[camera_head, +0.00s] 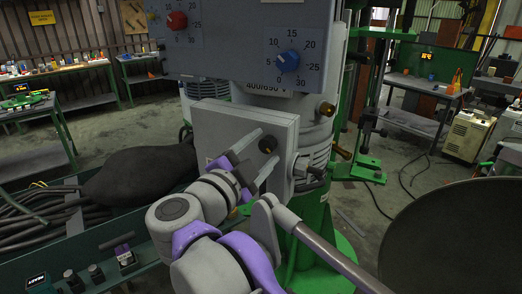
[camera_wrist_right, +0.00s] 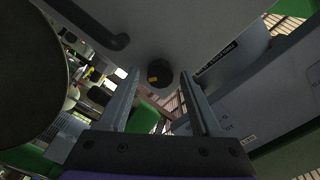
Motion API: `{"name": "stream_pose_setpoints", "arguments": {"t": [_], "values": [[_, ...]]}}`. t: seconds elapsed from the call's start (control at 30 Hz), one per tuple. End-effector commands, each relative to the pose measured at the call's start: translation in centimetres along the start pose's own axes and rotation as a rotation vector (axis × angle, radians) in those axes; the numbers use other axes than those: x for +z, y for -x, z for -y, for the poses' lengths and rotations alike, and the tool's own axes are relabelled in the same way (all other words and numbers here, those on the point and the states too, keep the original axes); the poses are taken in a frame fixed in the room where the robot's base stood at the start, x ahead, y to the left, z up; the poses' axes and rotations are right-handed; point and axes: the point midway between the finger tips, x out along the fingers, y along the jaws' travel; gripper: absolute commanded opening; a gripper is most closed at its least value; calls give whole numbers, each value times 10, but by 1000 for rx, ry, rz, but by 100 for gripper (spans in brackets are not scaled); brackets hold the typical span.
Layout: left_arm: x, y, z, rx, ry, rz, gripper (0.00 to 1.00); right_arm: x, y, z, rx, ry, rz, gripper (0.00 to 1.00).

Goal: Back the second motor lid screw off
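The motor lid (camera_head: 218,128) is a flat grey square plate on the green and grey machine, in the middle of the head view. A dark round screw (camera_head: 268,144) sits on its face. My right gripper (camera_head: 267,148) points at the lid, its two fingers on either side of the screw. In the right wrist view the fingers (camera_wrist_right: 158,78) are apart. A black round screw head (camera_wrist_right: 158,73) with a yellow mark lies between their tips, with gaps on both sides. I cannot tell how deep the fingers reach around it. My left gripper is not in view.
A control panel with a red knob (camera_head: 177,20) and a blue knob (camera_head: 288,61) hangs above the lid. A clamp-like metal part (camera_head: 304,167) is at the lid's right edge. A green bin (camera_head: 82,262) with dark hoses is at lower left. A large dark disc (camera_head: 455,235) is at lower right.

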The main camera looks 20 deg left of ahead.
Motion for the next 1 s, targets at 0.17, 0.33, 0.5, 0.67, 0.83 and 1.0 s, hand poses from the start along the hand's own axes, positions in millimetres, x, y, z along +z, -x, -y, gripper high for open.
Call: {"name": "stream_pose_setpoints", "arguments": {"t": [0.17, 0.33, 0.5, 0.67, 0.83, 1.0], "values": [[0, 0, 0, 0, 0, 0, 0, 0, 0, 0, 0, 0, 0, 70], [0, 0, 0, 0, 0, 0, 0, 0, 2, 0, -1, 0, 1, 70], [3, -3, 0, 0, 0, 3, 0, 2, 23, 0, -3, 0, 5, 70], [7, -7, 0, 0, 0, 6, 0, 2, 56, 0, -3, -1, 6, 70], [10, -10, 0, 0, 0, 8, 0, 1, 87, 0, -2, -1, 4, 70], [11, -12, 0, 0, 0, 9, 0, 0, 105, 0, -1, -1, 2, 70]]}}
